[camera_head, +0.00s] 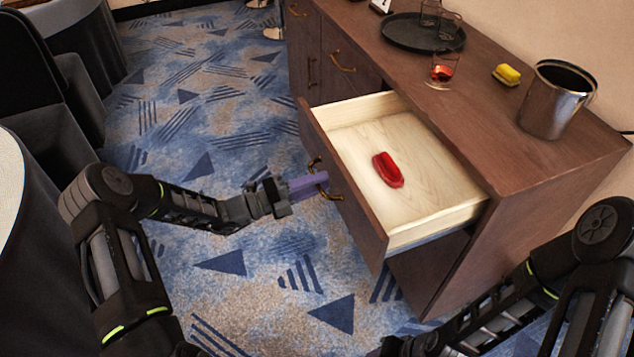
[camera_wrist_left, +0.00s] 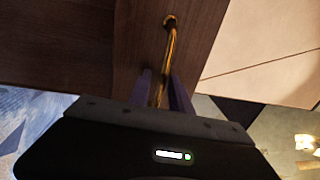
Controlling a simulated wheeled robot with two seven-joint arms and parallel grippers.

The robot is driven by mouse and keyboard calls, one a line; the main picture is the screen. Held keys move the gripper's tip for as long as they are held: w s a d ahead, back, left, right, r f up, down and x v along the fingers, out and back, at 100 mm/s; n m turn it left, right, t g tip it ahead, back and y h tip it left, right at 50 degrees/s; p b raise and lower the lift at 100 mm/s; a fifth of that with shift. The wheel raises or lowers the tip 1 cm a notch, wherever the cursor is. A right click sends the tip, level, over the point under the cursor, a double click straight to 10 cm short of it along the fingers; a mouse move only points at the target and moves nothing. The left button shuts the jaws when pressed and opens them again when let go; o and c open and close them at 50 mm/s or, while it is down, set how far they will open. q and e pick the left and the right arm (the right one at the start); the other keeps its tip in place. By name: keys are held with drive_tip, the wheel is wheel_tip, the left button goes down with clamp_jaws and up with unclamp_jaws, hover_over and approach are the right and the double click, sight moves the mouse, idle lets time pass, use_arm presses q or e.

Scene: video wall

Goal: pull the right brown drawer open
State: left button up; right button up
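The right brown drawer (camera_head: 352,192) of the sideboard is pulled well out, showing its pale wooden inside. A red object (camera_head: 387,170) lies on the drawer floor. The drawer's curved brass handle (camera_head: 332,192) is on its front. My left gripper (camera_head: 318,182) is at this handle, its purple fingers shut on it. In the left wrist view, the handle (camera_wrist_left: 164,60) runs between the two fingers (camera_wrist_left: 161,92). My right arm comes in at lower right; its gripper (camera_head: 378,352) is mostly cut off at the bottom edge, so its opening cannot be seen.
Dark chairs and tables stand at left. Patterned blue carpet (camera_head: 230,130) lies open before the drawer.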

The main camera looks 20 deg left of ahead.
use_arm(q)
drive_tip(key=shift+o, duration=0.4)
drive_tip(key=v, duration=0.7)
drive_tip(key=shift+s+a+b, duration=0.25)
drive_tip(key=shift+a+b, duration=0.05)
